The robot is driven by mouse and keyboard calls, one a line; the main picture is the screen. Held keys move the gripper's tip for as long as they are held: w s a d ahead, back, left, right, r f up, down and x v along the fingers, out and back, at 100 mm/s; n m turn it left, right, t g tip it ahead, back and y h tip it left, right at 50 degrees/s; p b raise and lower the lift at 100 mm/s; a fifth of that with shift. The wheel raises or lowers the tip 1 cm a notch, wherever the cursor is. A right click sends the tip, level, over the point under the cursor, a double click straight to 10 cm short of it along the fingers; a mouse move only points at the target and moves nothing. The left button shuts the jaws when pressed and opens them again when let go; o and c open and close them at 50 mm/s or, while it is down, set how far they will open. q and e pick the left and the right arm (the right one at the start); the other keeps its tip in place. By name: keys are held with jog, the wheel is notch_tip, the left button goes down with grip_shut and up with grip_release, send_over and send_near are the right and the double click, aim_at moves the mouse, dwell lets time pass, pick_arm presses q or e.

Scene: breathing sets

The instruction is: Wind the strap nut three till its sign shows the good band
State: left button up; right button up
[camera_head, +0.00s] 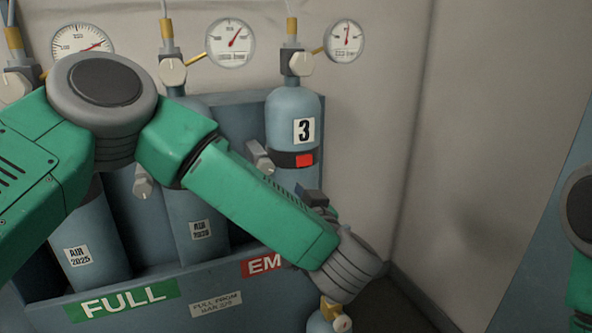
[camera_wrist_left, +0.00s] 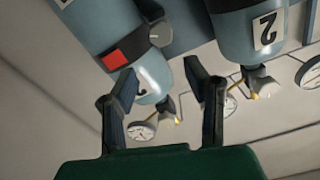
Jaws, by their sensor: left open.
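Bottle three (camera_head: 292,110) stands at the right end of the rack, marked with a black 3. Its grey strap nut (camera_head: 260,157) juts out at the left of the dark strap, and its sign (camera_head: 305,160) shows red. In the left wrist view the bottle appears upside down, with the red sign (camera_wrist_left: 117,60) and the nut (camera_wrist_left: 160,34) beyond the fingers. My left gripper (camera_wrist_left: 160,75) is open, with nothing between its fingers and a gap to the nut. In the head view my left forearm hides most of this gripper. My right gripper is out of view.
Other bottles with valves and gauges (camera_head: 230,43) stand left of bottle three. The rack front (camera_head: 60,312) bears FULL and EM-lettered labels. A brass-topped bottle (camera_head: 317,323) stands low at the bottom. Bare wall (camera_head: 380,130) lies right of bottle three.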

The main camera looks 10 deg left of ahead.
aim_at(268, 168)
pick_arm(q)
jog(key=b+x, duration=0.1)
jog(key=x, duration=1.2)
jog(key=shift+w+a+f, duration=0.1)
jog(key=shift+w+a, duration=0.1)
jog(key=shift+a, duration=0.1)
grip_shut()
